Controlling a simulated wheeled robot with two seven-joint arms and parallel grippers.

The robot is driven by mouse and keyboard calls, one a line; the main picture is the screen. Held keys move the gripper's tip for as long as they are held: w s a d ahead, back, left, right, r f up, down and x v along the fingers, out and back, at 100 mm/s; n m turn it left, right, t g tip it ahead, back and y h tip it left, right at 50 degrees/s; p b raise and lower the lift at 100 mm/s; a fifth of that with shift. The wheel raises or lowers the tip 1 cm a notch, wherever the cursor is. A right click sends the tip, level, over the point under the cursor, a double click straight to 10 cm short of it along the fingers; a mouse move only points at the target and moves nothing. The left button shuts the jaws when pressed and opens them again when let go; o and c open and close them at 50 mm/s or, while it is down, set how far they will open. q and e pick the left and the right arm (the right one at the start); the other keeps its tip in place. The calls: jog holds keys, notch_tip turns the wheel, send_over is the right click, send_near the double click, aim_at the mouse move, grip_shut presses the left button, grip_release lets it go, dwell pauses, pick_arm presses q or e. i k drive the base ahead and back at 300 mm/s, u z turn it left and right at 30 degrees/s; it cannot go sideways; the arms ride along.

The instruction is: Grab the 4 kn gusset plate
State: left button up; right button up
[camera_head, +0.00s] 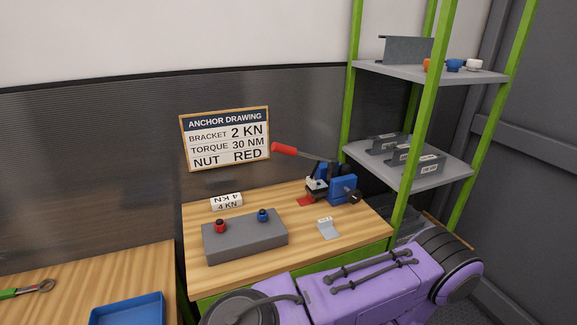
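A small white piece marked "4 KN" (226,203) lies on the wooden bench, behind a grey block. The marking shows on its front face and again, upside down, on its top. A small bent grey metal plate (328,230) with a white label lies on the bench to the right of the block; its label is too small to read. Neither of my grippers shows; only purple links of my own arm cross the bottom of the view. I cannot tell whether a gripper holds anything.
The grey block (245,243) carries a red and a blue knob-like part. A blue vise-like tool with a red handle (284,149) stands at the back right. A green-posted shelf (440,171) holds labelled grey parts. A blue tray (128,309) and a wrench (38,287) lie lower left.

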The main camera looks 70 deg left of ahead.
aim_at(314, 185)
jog(key=u, duration=1.45)
